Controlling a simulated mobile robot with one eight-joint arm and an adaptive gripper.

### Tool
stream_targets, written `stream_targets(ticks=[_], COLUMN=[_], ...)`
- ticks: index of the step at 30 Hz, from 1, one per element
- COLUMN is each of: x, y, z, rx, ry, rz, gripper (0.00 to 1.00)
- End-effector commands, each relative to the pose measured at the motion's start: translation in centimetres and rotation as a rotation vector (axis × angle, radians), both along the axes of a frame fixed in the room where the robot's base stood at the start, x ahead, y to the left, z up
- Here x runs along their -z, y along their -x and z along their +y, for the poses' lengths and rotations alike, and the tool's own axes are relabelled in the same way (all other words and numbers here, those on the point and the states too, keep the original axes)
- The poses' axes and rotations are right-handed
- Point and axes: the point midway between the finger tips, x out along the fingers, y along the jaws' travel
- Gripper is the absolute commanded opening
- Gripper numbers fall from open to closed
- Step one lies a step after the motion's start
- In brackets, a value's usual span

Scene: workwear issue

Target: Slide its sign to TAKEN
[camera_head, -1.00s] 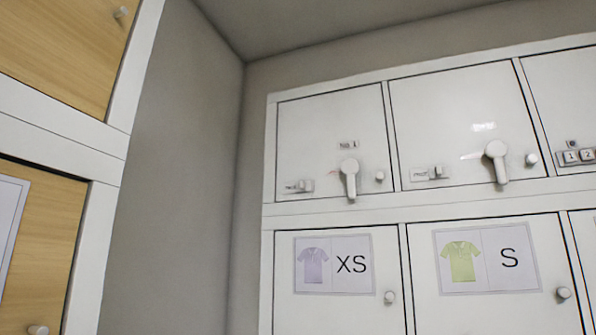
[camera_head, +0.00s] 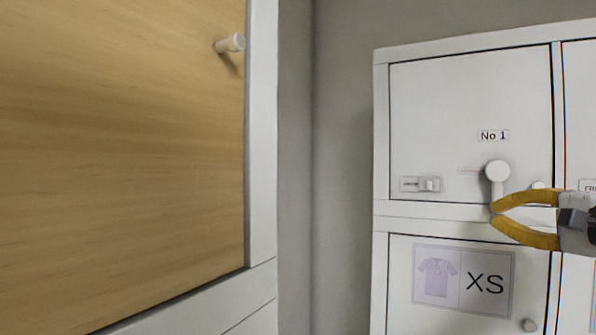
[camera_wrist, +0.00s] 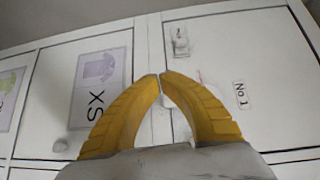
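The sign (camera_head: 408,184) of locker No 1 is a small pale plate low on the left of its white door, with a slider tab (camera_head: 431,184) at its right end. Its lettering is too small to read. It also shows in the wrist view (camera_wrist: 180,40), beyond the fingertips. My gripper (camera_head: 493,212) has yellow fingers with tips together or nearly so, just below and right of the sign, near the lower end of the lever handle (camera_head: 497,172). I see nothing held; whether the tips touch the handle is unclear.
A No 1 label (camera_head: 493,135) is above the handle. A small knob (camera_head: 537,185) is partly hidden by my gripper. The XS door (camera_head: 400,290) is below. A wooden door (camera_head: 120,150) with a protruding knob (camera_head: 231,43) fills the left; a grey wall recess (camera_head: 340,150) lies between.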

Motion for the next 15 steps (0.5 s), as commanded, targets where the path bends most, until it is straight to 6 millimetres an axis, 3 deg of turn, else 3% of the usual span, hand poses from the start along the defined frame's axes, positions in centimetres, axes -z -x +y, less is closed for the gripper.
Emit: stream_targets(ticks=[1, 4, 15], x=[-1.8, -3.3, -3.5], y=[0.2, 0.3, 0.3], z=[-0.9, -1.9, -2.1], rx=[0.014, 0.027, 0.03], ry=[-0.016, -0.037, -0.043], rz=[-0.018, -0.042, -0.049], gripper=[0.0, 0.0, 0.0])
